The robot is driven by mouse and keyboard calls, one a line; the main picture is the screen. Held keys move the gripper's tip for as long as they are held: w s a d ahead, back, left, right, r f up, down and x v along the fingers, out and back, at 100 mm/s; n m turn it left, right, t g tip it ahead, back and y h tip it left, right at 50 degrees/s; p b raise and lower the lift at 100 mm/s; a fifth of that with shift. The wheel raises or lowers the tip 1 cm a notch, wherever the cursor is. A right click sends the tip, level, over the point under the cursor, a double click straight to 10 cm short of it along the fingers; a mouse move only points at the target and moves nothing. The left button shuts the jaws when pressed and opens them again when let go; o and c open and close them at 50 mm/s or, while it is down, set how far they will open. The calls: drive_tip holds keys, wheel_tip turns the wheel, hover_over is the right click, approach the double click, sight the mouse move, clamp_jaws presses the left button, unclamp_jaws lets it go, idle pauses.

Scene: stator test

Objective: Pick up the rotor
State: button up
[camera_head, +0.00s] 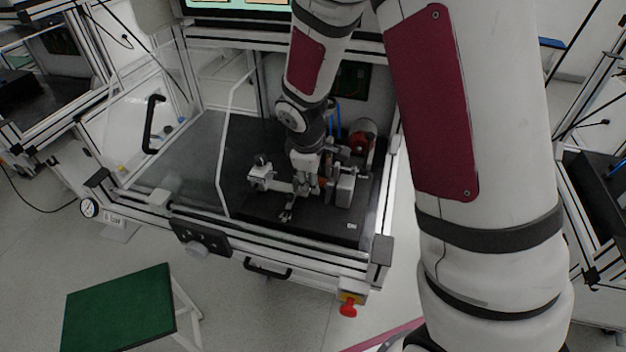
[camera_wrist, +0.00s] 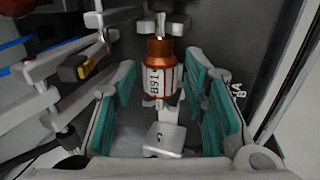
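The rotor (camera_wrist: 160,75) shows in the middle of the wrist view, with a copper-coloured band, a pale body with dark printed digits and a thin shaft. It seems to be held by its shaft ends in a metal fixture (camera_wrist: 165,137). My gripper (camera_wrist: 161,82) is open, its two teal-padded fingers on the left and right of the rotor with a gap on each side. I cannot tell how far the fingertips reach along its depth. In the head view my gripper (camera_head: 306,180) is down inside the test station, and the rotor cannot be made out there.
Grey fixture arms (camera_wrist: 55,75) stand close to the left finger. A red round part (camera_head: 361,143) stands behind my gripper at right. The station's dark base plate (camera_head: 190,165) is clear at left. A clear panel (camera_head: 238,130) and front frame border the workspace.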

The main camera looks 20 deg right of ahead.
drive_tip(key=shift+w+f, duration=0.15)
drive_tip(key=shift+f, duration=0.45)
drive_tip(key=shift+d, duration=0.1)
clamp_jaws()
drive_tip(key=shift+r, duration=0.1)
drive_tip(key=shift+r, duration=0.55)
wheel_tip(320, 180, up, 2)
drive_tip(key=shift+w+r, duration=0.1)
drive_tip(key=shift+r, duration=0.15)
drive_tip(key=s+p, duration=0.1)
drive_tip(key=s, duration=0.4)
drive_tip(key=s+a+r+p, duration=0.1)
drive_tip(key=s, duration=0.4)
drive_tip(key=s+p, duration=0.2)
drive_tip(key=s, duration=0.4)
drive_tip(key=shift+s+a+r, duration=0.1)
drive_tip(key=shift+a+r, duration=0.05)
drive_tip(key=shift+a, duration=0.05)
